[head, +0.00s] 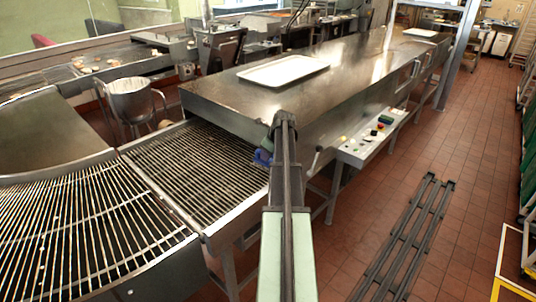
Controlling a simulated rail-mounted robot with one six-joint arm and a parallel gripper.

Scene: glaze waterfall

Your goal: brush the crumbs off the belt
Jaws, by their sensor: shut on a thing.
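The wire belt (190,165) comes out from under the long steel machine and runs toward the front left, meeting a curved wire section (85,220). I cannot make out any crumbs on it at this size. My gripper (267,150) is at the right edge of the straight belt, by the machine's near corner, largely hidden behind my arm. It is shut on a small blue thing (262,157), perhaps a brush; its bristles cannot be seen. I cannot tell whether the blue thing touches the belt.
The steel machine (225,97) has a white tray (284,70) on top and a control box (372,140) with buttons on its right side. A metal bucket (130,100) stands left of the belt. A dark rack (408,240) lies on the tiled floor; the aisle is otherwise clear.

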